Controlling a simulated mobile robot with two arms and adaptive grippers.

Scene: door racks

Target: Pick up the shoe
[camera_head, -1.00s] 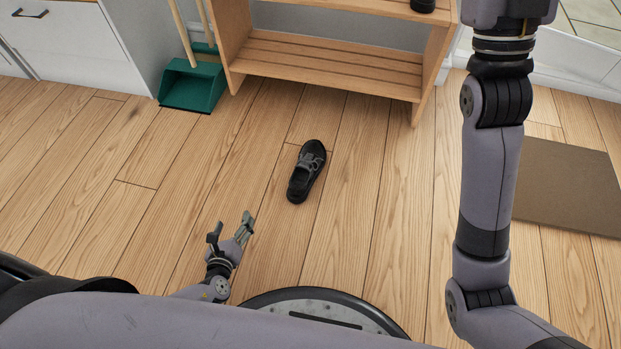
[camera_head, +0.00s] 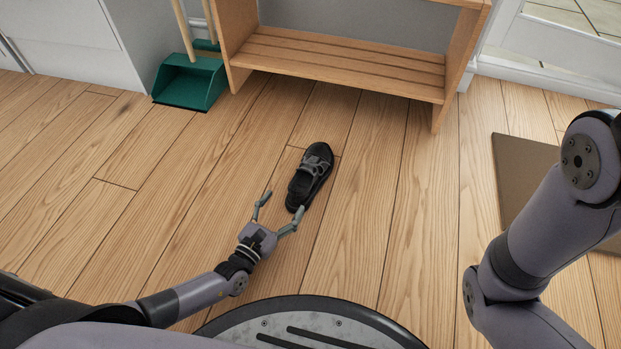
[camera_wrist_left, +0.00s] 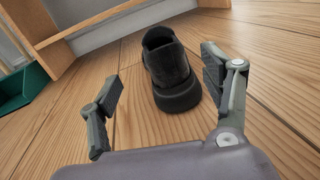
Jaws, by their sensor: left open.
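A black shoe (camera_head: 311,176) lies upright on the wooden floor in the middle of the head view, its heel end toward me. My left gripper (camera_head: 281,208) is open and empty at the heel end, its fingers spread wide. In the left wrist view the shoe (camera_wrist_left: 170,75) stands ahead, between and beyond the two open fingers (camera_wrist_left: 165,95), its heel facing the camera. I see no finger closed on it. My right arm shows at the right of the head view, but its gripper is out of the picture.
A wooden rack (camera_head: 340,65) stands behind the shoe. A green dustpan (camera_head: 190,82) is on the floor at the back left, also in the left wrist view (camera_wrist_left: 20,82). A brown mat (camera_head: 518,165) lies at the right. The floor around the shoe is clear.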

